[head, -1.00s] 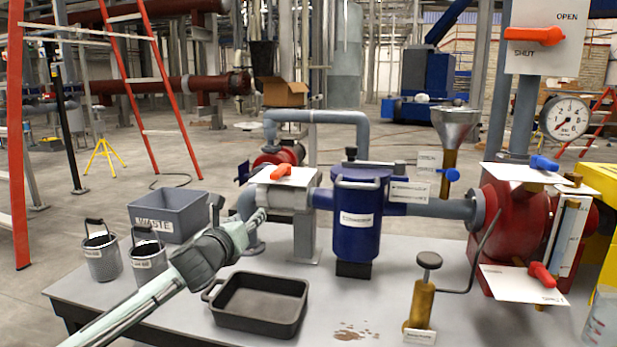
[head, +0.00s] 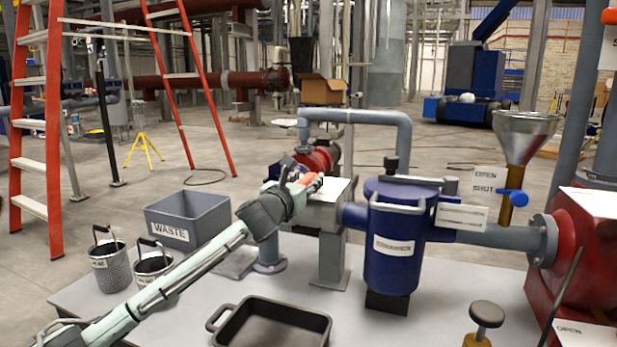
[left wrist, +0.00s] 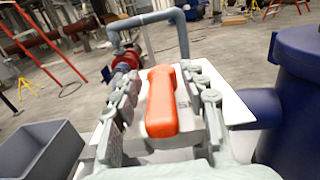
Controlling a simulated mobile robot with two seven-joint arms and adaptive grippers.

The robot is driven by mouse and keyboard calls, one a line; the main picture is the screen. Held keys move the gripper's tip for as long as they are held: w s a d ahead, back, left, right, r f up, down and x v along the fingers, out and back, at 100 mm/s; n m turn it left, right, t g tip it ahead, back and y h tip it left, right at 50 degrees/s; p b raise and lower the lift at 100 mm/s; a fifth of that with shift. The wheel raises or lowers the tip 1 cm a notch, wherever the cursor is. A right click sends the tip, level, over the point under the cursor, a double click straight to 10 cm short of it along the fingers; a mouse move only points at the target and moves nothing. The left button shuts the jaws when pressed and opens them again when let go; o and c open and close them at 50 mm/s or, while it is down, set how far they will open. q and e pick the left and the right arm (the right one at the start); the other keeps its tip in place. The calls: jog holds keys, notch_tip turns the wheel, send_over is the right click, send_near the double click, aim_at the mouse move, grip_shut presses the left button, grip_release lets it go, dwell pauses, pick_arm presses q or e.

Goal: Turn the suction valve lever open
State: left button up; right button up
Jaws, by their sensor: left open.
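An orange lever (left wrist: 162,103) lies on a white plate (left wrist: 226,100) in the left wrist view. It sits between the two open fingers of my left gripper (left wrist: 160,98), with a gap visible on each side. In the head view the orange lever (head: 314,184) shows just past my left gripper (head: 290,172), on the valve left of the blue strainer pot (head: 392,240). The gripper hides part of the lever and plate. My right gripper is not in view.
A grey waste bin (head: 187,222), mesh baskets (head: 110,268) and a black tray (head: 318,325) stand on the table around my left arm. A blue pipe (head: 355,117) arches behind the valve. A funnel (head: 524,138) stands at the right.

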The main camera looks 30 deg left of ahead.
pick_arm(q)
jog(key=shift+x, duration=0.9)
grip_shut()
